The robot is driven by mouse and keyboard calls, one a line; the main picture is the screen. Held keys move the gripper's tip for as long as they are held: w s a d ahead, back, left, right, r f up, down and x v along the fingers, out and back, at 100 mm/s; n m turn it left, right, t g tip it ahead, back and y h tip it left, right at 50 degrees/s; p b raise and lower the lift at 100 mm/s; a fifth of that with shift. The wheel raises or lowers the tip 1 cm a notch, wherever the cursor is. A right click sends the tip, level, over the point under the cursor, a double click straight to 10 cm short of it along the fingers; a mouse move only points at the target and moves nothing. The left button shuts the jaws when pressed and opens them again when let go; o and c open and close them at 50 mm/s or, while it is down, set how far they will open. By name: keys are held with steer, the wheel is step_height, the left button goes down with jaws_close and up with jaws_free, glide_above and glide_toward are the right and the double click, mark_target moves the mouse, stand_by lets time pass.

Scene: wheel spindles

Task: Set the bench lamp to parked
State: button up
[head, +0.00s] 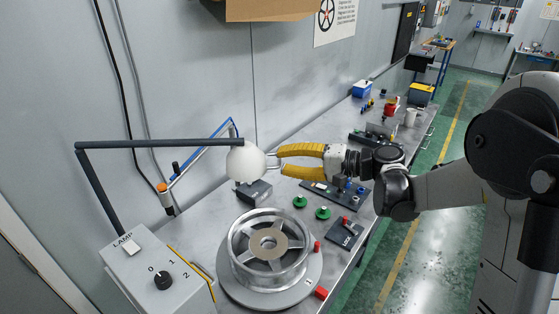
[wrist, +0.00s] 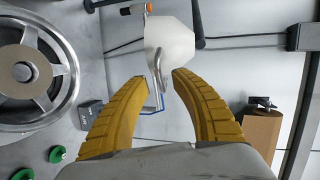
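The bench lamp has a dark grey jointed arm (head: 160,144) that rises from a grey box marked LAMP and runs level to the right. Its white rounded head (head: 246,162) hangs over the bench beyond the spoked wheel; the head also shows in the wrist view (wrist: 170,48). A small metal handle (wrist: 157,68) sticks out from the head toward my gripper. My gripper (head: 277,161) has yellow fingers and is open; in the wrist view its fingertips (wrist: 159,78) stand apart on either side of the handle. I cannot tell whether they touch it.
A spoked wheel (head: 268,250) sits below the lamp head. Green-based pegs (head: 300,201) and a LOCK plate (head: 345,233) lie nearby. A cardboard box (head: 270,10) is above.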

steer(key=shift+x, duration=0.9)
jaws_close()
steer(key=shift+s, duration=0.15)
